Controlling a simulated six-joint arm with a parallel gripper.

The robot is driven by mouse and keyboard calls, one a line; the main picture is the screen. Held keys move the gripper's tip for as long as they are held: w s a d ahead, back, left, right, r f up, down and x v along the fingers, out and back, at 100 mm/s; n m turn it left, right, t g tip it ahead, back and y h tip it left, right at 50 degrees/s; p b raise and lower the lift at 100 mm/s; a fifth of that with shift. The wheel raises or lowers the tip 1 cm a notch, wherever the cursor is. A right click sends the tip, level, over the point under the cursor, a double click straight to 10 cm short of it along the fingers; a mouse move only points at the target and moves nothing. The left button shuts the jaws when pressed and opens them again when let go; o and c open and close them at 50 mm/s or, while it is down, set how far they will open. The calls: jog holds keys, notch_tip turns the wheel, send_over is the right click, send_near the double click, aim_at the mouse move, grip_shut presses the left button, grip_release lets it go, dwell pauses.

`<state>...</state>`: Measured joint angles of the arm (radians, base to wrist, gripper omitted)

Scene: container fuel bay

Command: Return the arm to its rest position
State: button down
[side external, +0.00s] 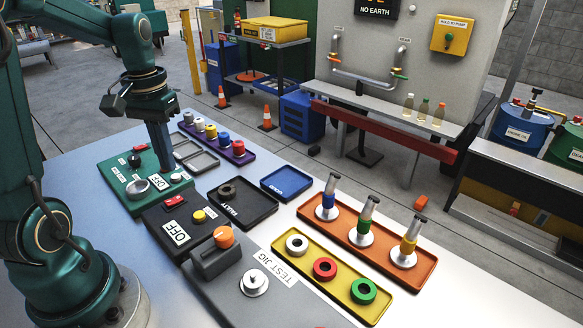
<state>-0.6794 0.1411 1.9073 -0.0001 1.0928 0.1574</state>
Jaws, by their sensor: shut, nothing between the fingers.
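My green arm stands at the left of the side external view. My gripper (162,168) points down, its fingers shut and empty, just above or at the right part of the green control panel (118,172). I cannot tell whether the fingertips touch the panel. The panel carries a dark knob, a silver dome and an OFF label. The fingers hide part of the panel's right edge and of the grey tray behind it.
A black OFF box (168,228) and grey test jig (262,305) stand nearby. Trays on the table include purple (246,158), black (262,214), blue (287,184), yellow (338,297) with three rings, and orange (384,262) with three nozzle-like parts.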

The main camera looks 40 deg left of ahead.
jog(key=s+d+r+m+t, duration=0.2)
jog(key=d+m, duration=0.1)
jog(key=d, duration=0.5)
jog(key=s+d+r+m+t, duration=0.2)
jog(key=s+d+m+t, duration=0.1)
jog(key=d, duration=0.5)
jog(key=shift+s+t, duration=0.2)
jog(key=shift+t, duration=0.1)
jog(key=shift+r, duration=0.1)
